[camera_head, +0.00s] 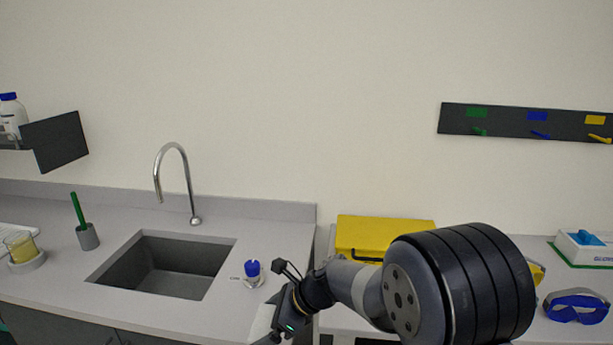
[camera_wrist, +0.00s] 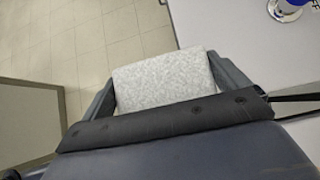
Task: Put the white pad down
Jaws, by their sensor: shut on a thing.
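The white pad (camera_wrist: 163,80) is held between the two fingers of my gripper (camera_wrist: 160,78) in the wrist view, and its speckled face shows. My gripper is shut on its left and right sides. In the head view the pad (camera_head: 262,322) shows as a pale piece at my gripper (camera_head: 272,330), near the counter's front right corner. In the wrist view, floor shows beyond the pad on the left and pale counter on the right. Its lower end is hidden by my gripper, and I cannot tell its height above the counter.
A small clear flask with a blue cap (camera_head: 252,270) stands on the counter (camera_head: 215,318), close to my gripper. The sink (camera_head: 165,265) lies to the left. A yellow case (camera_head: 385,232) is behind my arm. A green-handled brush in a grey holder (camera_head: 88,237) stands further left.

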